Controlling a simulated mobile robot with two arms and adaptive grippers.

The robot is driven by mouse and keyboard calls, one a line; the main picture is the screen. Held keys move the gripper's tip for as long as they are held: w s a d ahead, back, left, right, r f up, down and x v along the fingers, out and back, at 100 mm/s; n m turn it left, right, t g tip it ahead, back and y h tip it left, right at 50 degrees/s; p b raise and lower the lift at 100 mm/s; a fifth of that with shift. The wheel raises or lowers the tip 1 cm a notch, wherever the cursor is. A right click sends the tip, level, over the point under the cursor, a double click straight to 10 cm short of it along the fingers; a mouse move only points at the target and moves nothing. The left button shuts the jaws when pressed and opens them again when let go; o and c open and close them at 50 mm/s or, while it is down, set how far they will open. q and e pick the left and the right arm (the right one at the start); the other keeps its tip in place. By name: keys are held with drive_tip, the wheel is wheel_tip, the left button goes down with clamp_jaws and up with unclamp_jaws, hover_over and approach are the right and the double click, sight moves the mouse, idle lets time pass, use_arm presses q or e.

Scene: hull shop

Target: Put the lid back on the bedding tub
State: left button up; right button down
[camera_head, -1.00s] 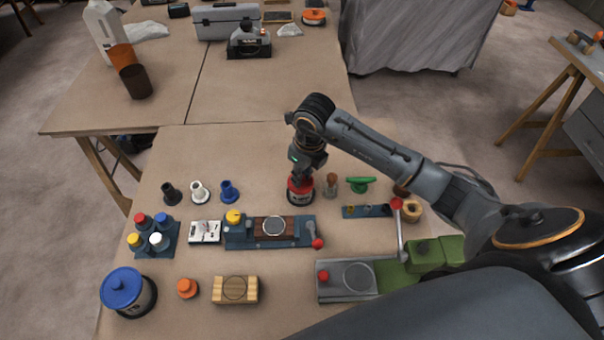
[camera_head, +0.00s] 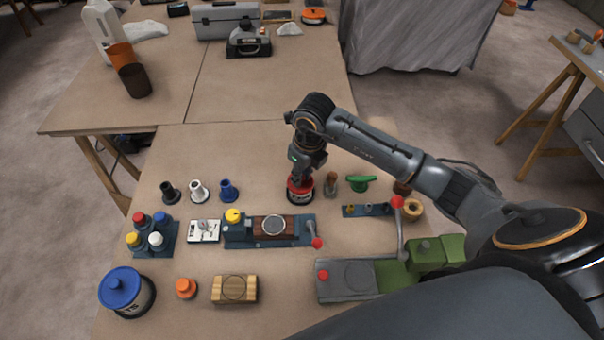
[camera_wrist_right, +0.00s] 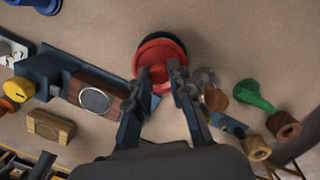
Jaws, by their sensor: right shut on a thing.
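A small dark tub (camera_head: 300,198) with a pale label stands on the near table, behind the long blue fixture; its label is too small to read. A red lid (camera_head: 293,186) is at the top of this tub, and it also shows in the right wrist view (camera_wrist_right: 149,55). I cannot tell whether the lid is fully seated or just above the rim. My right gripper (camera_wrist_right: 164,76) points down and is shut on the lid's red knob; it also shows in the head view (camera_head: 301,178). My left gripper is out of view.
A blue-lidded tub (camera_head: 122,288) stands at the front left. Black, white and blue handled pieces (camera_head: 199,190) are left of the red-lidded tub. A wooden-handled tool (camera_head: 331,184) and green-handled piece (camera_head: 360,183) stand close on its right.

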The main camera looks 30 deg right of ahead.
drive_tip(key=c, duration=0.6)
unclamp_jaws()
drive_tip(key=shift+c, duration=0.2)
drive_tip(key=shift+r, duration=0.1)
drive_tip(key=shift+r+p, duration=2.3)
drive_tip(key=shift+r, duration=1.1)
clamp_jaws()
